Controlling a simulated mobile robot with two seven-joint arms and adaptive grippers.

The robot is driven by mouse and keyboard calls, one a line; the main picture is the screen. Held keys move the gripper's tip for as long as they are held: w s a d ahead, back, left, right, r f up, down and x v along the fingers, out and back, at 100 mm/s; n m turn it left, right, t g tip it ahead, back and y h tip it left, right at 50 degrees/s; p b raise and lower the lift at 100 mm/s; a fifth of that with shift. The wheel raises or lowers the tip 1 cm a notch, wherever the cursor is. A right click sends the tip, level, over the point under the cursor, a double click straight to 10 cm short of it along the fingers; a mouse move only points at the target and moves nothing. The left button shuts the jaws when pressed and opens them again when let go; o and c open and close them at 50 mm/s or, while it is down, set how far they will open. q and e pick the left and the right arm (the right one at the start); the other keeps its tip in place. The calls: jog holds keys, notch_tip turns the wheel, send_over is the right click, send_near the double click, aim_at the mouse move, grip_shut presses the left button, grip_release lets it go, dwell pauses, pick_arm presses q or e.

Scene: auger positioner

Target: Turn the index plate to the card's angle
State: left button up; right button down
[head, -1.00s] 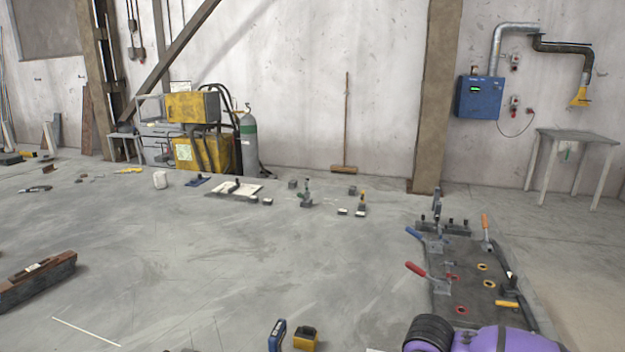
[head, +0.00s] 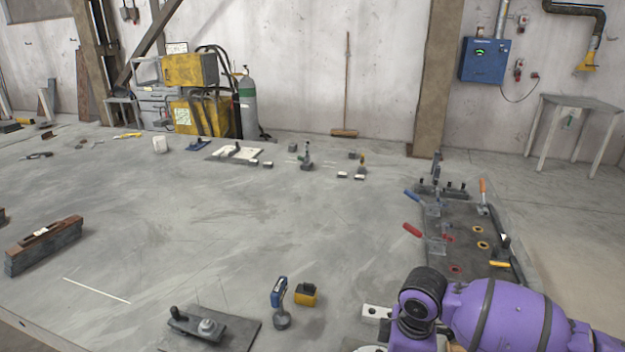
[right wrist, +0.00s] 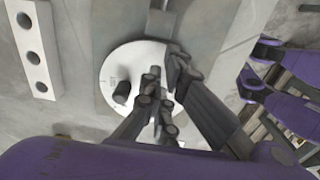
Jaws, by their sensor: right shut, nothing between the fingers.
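The index plate (right wrist: 115,63) is a white disc on a grey base (right wrist: 205,20) in the right wrist view. A short dark knob (right wrist: 122,92) stands on its left part. My right gripper (right wrist: 163,84) is over the right part of the disc, shut and empty, just right of the knob; I cannot tell whether it touches the disc. The fingers hide part of the disc. In the head view only a sliver of a pale round part (head: 371,349) shows at the bottom edge, beside my purple right arm. I cannot make out the card. My left gripper is not in view.
A pale block with several holes (head: 376,313) lies beside my right arm. A dark plate with a knob (head: 238,331), a blue-handled tool (head: 279,300) and a yellow-and-black block (head: 305,294) are left of it. A clamp fixture (head: 465,235) stands right. The table's middle is clear.

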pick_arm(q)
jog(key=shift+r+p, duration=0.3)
pick_arm(e)
jog(key=shift+w+d+r, duration=0.1)
jog(key=shift+w+d, duration=0.1)
jog(key=shift+w, duration=0.3)
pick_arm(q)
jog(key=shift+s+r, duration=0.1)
pick_arm(e)
jog(key=shift+w, duration=0.1)
jog(key=shift+w+d, duration=0.1)
jog(key=shift+w, duration=0.15)
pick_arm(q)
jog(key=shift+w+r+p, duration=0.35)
pick_arm(e)
jog(key=shift+w, duration=0.45)
jog(key=shift+w, duration=0.1)
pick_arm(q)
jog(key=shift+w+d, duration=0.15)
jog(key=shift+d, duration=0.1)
pick_arm(e)
jog(key=shift+w, duration=0.1)
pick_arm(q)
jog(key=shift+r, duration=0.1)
pick_arm(e)
jog(key=shift+d, duration=0.1)
